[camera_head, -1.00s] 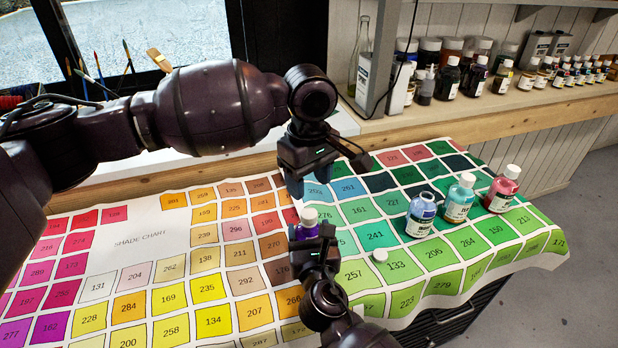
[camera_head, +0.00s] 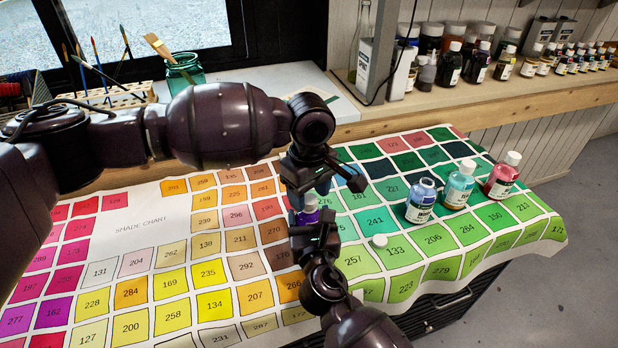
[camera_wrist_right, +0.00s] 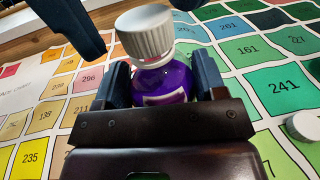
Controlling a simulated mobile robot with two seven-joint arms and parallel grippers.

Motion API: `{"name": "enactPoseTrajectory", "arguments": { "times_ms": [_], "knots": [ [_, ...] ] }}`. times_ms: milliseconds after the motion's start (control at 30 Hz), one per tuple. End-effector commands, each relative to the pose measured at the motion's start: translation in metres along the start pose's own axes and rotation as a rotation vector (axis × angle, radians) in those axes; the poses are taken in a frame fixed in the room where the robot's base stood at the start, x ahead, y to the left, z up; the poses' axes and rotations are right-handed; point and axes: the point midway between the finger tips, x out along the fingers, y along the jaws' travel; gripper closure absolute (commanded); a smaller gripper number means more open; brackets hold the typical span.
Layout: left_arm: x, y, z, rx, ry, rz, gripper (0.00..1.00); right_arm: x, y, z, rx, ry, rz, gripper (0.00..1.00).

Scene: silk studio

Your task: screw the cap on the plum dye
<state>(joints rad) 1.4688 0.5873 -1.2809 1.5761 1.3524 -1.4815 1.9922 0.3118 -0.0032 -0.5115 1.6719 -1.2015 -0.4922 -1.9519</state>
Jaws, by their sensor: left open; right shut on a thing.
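The plum dye (camera_head: 309,211) is a small bottle of purple dye standing upright on the chart cloth. My right gripper (camera_wrist_right: 165,88) is shut around its body, also seen in the head view (camera_head: 313,238). A white ribbed cap (camera_wrist_right: 145,32) sits on the bottle's top in the right wrist view and looks tilted. In the head view the cap is mostly hidden by my left gripper (camera_head: 325,186). That gripper is open, just above the bottle, with its fingers spread. One finger shows at upper left in the wrist view; whether it touches the cap I cannot tell.
A loose white cap (camera_head: 379,241) lies on the shade chart (camera_head: 130,228). An uncapped blue bottle (camera_head: 421,203), a teal bottle (camera_head: 458,187) and a red bottle (camera_head: 502,178) stand to the right. A glass jar (camera_head: 183,73) and shelf bottles are behind.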

Motion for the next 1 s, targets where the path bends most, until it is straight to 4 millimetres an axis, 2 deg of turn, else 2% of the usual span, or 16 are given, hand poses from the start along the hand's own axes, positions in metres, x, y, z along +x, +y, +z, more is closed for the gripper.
{"name": "enactPoseTrajectory", "arguments": {
  "times_ms": [200, 467, 800, 1000],
  "knots": [
    [0.0098, 0.0001, 0.0003, 0.001, 0.000, 0.001, 0.45, 0.0000, 0.0001, 0.0001, 0.000, 0.000, 0.000, 1.00],
    [0.0102, 0.0000, 0.0002, 0.001, 0.000, 0.001, 0.45, 0.0000, 0.0000, 0.0001, 0.000, 0.000, 0.000, 1.00],
    [0.0100, 0.0000, 0.0001, 0.001, 0.000, 0.001, 0.95, 0.0000, 0.0001, 0.0001, 0.000, 0.000, 0.000, 1.00],
    [0.0099, 0.0000, 0.0000, 0.002, 0.000, 0.001, 0.96, 0.0000, 0.0001, 0.0001, 0.000, 0.000, 0.000, 1.00]
  ]
}}
